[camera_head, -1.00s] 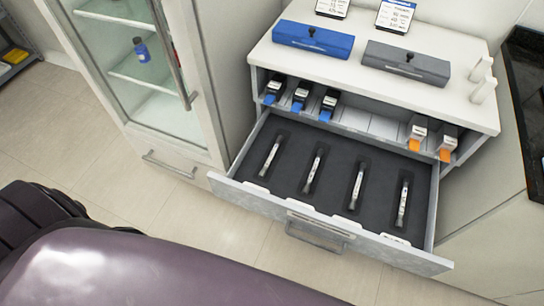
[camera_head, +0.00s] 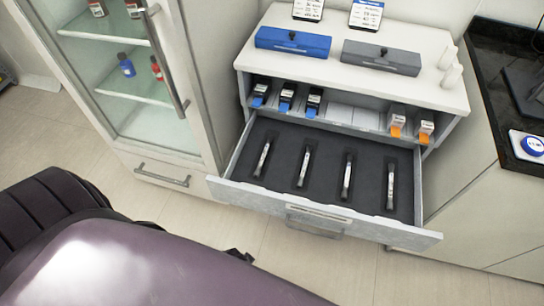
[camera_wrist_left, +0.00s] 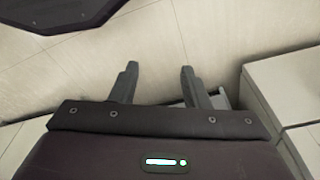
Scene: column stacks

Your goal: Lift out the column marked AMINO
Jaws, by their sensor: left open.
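In the head view an open drawer (camera_head: 240,194) holds several slim columns in dark foam slots, side by side. From left to right they are the first column (camera_head: 262,159), the second column (camera_head: 304,166), the third column (camera_head: 346,175) and the rightmost column (camera_head: 390,187). Their markings are too small to read, so I cannot tell which one says AMINO. My left gripper (camera_wrist_left: 160,82) shows in the left wrist view with its two fingers apart and nothing between them, over the floor. My right gripper is in neither view.
Above the drawer a shelf holds blue-tipped boxes (camera_head: 286,97) and orange-tipped boxes (camera_head: 397,122). On the cabinet top lie a blue case (camera_head: 293,42) and a grey case (camera_head: 381,57). A glass-doored cabinet (camera_head: 120,95) stands left.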

